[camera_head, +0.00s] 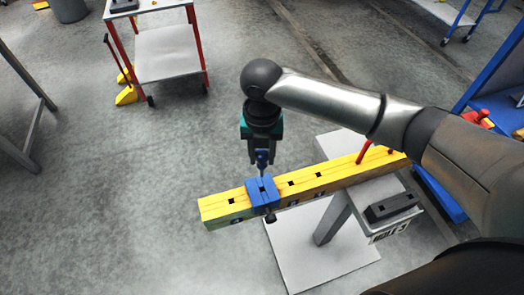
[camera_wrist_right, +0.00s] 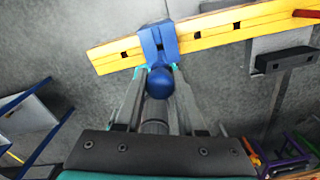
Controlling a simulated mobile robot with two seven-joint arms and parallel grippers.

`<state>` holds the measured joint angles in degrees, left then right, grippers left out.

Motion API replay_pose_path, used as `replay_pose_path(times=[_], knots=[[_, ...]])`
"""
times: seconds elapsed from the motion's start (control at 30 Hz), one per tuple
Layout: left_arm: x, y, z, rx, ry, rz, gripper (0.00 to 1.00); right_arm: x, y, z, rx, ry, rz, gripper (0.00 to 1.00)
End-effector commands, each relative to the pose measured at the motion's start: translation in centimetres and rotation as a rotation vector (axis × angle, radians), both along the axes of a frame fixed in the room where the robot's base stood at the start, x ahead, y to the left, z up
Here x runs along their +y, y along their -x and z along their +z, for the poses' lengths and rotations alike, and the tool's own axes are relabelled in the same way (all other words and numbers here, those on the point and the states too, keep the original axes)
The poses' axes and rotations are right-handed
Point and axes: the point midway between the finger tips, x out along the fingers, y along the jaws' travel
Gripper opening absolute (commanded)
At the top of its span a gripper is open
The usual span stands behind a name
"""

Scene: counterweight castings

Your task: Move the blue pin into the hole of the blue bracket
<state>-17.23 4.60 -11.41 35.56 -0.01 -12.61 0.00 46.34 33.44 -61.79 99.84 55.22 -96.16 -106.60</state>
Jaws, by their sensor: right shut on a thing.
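The blue bracket (camera_head: 256,194) sits over the yellow beam (camera_head: 328,177), near the beam's left end. It also shows in the right wrist view (camera_wrist_right: 157,38), with a small dark opening in its top. My right gripper (camera_head: 262,158) points down just above the bracket and is shut on the blue pin (camera_head: 262,161). In the right wrist view the pin's round blue head (camera_wrist_right: 161,82) is between the fingertips. The pin's lower end points at the bracket's top; I cannot tell whether it enters the hole. My left gripper is in neither view.
The beam has several square holes, and a red peg (camera_head: 363,152) stands on its right part. A dark grey block (camera_head: 391,207) lies on a small stand right of the bracket. A cart (camera_head: 166,52) stands at the back left.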

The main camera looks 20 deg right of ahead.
Motion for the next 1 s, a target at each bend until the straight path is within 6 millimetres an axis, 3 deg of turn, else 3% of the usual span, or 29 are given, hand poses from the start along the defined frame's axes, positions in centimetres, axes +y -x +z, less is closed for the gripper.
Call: replay_pose_path(times=[1.0], knots=[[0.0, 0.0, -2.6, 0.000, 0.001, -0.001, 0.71, 0.0, 0.0, -5.2, 0.000, 0.000, 0.000, 0.00]])
